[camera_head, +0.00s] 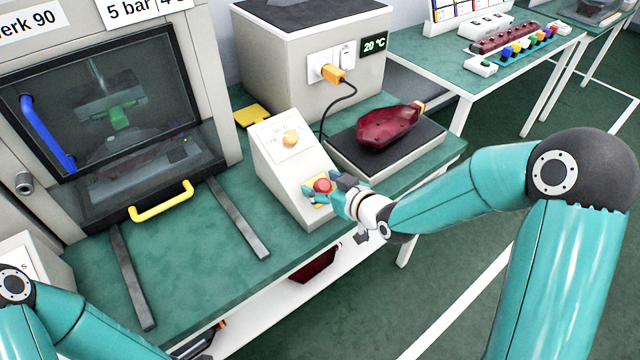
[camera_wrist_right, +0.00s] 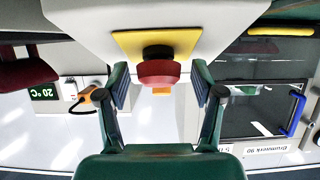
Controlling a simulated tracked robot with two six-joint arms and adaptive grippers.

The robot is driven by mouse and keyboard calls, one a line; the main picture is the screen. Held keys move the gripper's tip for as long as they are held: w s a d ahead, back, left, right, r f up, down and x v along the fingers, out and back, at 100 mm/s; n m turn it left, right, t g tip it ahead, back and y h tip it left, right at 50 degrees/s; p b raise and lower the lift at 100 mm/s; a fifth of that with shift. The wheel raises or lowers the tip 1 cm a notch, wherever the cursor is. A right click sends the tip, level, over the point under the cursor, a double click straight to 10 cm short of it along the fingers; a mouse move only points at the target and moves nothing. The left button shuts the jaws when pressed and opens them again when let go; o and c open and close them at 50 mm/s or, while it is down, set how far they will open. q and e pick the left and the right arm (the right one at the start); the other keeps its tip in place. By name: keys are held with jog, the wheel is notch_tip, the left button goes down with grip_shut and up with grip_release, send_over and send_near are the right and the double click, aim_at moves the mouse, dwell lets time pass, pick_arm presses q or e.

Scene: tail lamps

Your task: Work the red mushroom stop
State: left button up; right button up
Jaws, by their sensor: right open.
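The red mushroom stop (camera_head: 322,186) sits on a yellow plate (camera_head: 318,206) low on the sloped front of a white control box (camera_head: 272,165). In the right wrist view the red mushroom stop (camera_wrist_right: 158,73) shows upside down on its yellow plate (camera_wrist_right: 190,43), between the two fingers. My right gripper (camera_head: 330,192) is at the stop; it also shows in the right wrist view (camera_wrist_right: 160,90), open with a finger on each side of the red head and a gap on both sides. My left arm shows at the lower left, but its gripper is out of view.
An orange button (camera_head: 291,138) sits higher on the same box. A dark red lamp (camera_head: 389,126) lies on a black-topped scale (camera_head: 345,150) to the right. Two grey rails cross the green bench (camera_head: 190,265).

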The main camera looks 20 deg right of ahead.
jog(key=shift+c, duration=0.2)
grip_shut()
jog(key=shift+s+d+r+b, duration=0.1)
jog(key=shift+s+r+b, duration=0.2)
jog(key=shift+r, duration=0.2)
jog(key=shift+s+r, duration=0.1)
jog(key=shift+r, duration=0.3)
jog(key=shift+c, duration=1.2)
grip_release()
jog(key=shift+o, duration=1.4)
jog(key=shift+s+r, duration=0.1)
